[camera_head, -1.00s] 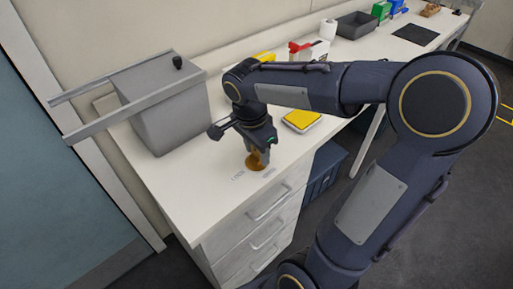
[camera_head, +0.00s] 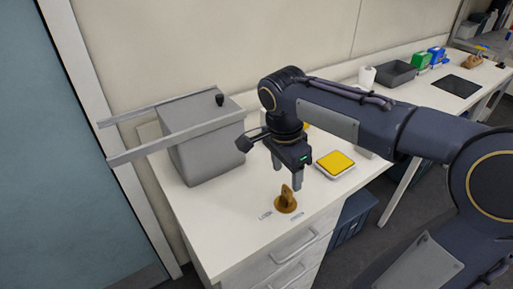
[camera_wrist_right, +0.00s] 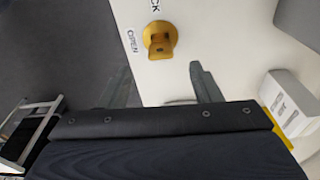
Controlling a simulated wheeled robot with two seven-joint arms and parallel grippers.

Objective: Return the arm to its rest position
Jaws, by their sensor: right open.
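My right arm reaches in from the right in the head view. Its gripper (camera_head: 287,178) points down, open and empty, above the bench. In the right wrist view its two fingers (camera_wrist_right: 163,82) stand apart with nothing between them. A brown-yellow knob (camera_head: 286,201) on a round base sits on the bench top below the gripper, apart from it. The knob also shows in the right wrist view (camera_wrist_right: 160,40), beside the printed word OPEN. My left gripper is not in view.
A grey box (camera_head: 207,150) with long rails stands left of the gripper. A yellow-topped device (camera_head: 335,163) lies to its right. A dark grey bin (camera_head: 393,73) stands farther back. A blue bin (camera_head: 352,216) is beside the drawers. Open air lies above the bench.

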